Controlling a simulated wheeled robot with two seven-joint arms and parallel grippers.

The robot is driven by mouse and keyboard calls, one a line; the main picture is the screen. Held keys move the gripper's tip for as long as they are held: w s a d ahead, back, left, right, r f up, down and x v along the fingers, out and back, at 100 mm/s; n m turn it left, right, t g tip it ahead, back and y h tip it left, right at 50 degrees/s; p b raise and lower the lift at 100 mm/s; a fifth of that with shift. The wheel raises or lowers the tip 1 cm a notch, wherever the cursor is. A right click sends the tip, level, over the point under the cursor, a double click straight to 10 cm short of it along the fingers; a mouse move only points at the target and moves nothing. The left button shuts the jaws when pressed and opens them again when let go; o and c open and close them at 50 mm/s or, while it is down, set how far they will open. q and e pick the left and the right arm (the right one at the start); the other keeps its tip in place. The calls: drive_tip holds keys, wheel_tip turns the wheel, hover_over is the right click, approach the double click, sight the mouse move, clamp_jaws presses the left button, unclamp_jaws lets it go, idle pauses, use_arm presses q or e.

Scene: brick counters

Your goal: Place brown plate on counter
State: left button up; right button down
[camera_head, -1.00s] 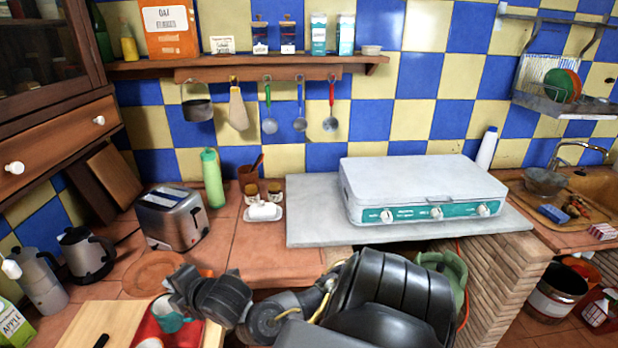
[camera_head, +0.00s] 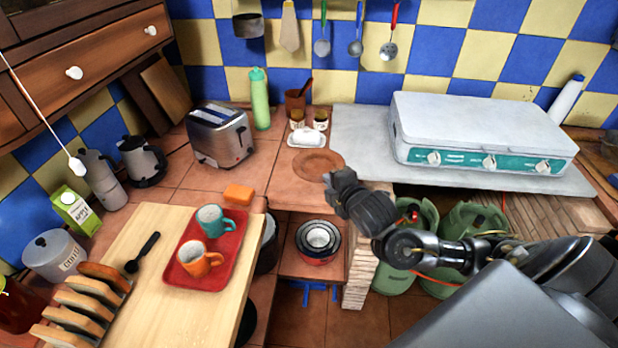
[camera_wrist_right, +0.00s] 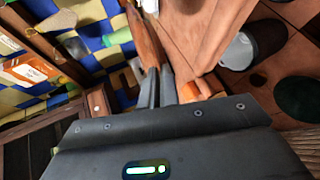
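The brown plate (camera_head: 318,163) is a round flat disc over the counter (camera_head: 274,180), in front of the white butter dish and right of the toaster. My right gripper (camera_head: 332,181) is at the plate's near right edge. In the right wrist view the brown plate (camera_wrist_right: 143,38) shows nearly edge-on between the fingers of my right gripper (camera_wrist_right: 156,80), which are shut on its rim. I cannot tell whether the plate touches the counter or is just above it. My left gripper is not in view.
The toaster (camera_head: 220,136), green bottle (camera_head: 260,100) and butter dish (camera_head: 306,138) stand around the plate. An orange sponge (camera_head: 238,194) lies near the front edge. A red tray (camera_head: 209,249) with two mugs is on a wooden board. The white stove (camera_head: 480,134) is at right.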

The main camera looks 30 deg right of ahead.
use_arm(q)
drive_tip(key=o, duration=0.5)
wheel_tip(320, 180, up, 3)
drive_tip(key=p, duration=0.2)
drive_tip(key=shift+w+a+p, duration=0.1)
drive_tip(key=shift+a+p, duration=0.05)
drive_tip(key=shift+p, duration=0.25)
use_arm(e)
drive_tip(key=x, duration=0.8)
drive_tip(key=shift+w, duration=0.45)
hover_over(307, 190)
drive_tip(key=s, duration=0.1)
wheel_tip(307, 190, down, 5)
drive_tip(key=shift+f+p, duration=0.2)
drive_tip(key=shift+p, duration=0.15)
drive_tip(key=shift+w+f, duration=0.4)
drive_tip(key=shift+f, duration=0.2)
wheel_tip(307, 190, down, 2)
drive_tip(key=shift+f+p, duration=0.1)
drive_tip(key=shift+p, duration=0.55)
drive_tip(key=shift+f, duration=0.35)
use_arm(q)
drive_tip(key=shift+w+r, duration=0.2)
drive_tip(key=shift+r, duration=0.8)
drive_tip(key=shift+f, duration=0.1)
use_arm(e)
drive_tip(key=shift+f, duration=0.15)
